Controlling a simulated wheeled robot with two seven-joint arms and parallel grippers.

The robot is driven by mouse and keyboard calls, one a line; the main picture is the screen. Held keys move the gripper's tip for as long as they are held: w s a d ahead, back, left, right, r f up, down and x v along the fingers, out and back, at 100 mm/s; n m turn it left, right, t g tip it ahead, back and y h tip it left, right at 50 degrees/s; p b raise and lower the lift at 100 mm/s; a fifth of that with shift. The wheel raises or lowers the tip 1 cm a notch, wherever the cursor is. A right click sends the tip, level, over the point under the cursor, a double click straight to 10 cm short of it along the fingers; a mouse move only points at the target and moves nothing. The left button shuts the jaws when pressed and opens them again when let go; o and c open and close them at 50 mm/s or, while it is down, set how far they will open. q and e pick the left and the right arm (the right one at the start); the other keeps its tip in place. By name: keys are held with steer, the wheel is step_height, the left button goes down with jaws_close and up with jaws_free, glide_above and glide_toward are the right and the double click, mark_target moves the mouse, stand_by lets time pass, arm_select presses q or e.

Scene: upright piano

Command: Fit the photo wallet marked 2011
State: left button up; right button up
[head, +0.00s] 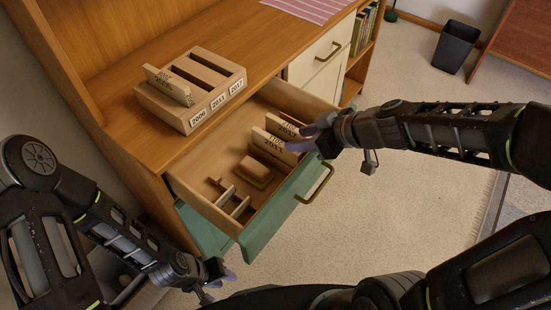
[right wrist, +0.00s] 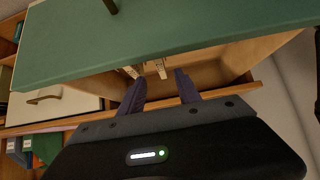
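The photo wallet marked 2011 (head: 266,143) stands on edge in the open drawer, beside a second wallet (head: 280,127) whose marking I cannot read surely. A wooden holder (head: 190,119) with slots labelled 2006, 2011 and 2017 sits on the cabinet top. A wallet (head: 167,85) stands in its 2006 slot; the other two slots look empty. My right gripper (head: 314,142) is at the drawer's right side, close to the wallets. In the right wrist view its fingers (right wrist: 160,88) are apart and empty, with the wallets' ends beyond them. My left gripper (head: 217,284) hangs low, away from the drawer.
The drawer (head: 207,199) has a green front with a brass handle (head: 317,185). It also holds a small brown block (head: 256,169) and a wooden divider piece (head: 234,201). A striped cloth (head: 307,8) lies on the cabinet top. Bare cabinet top surrounds the holder.

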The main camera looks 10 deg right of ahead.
mark_target(277, 141)
steer(key=shift+b+x, duration=0.3)
steer(key=shift+x, duration=0.75)
steer(key=shift+w+a+f, duration=0.15)
steer(key=shift+f, duration=0.1)
steer(key=b+x, duration=0.1)
steer(key=x, duration=0.4)
steer(key=shift+w, duration=0.2)
steer(key=shift+c, duration=0.4)
jaws_close()
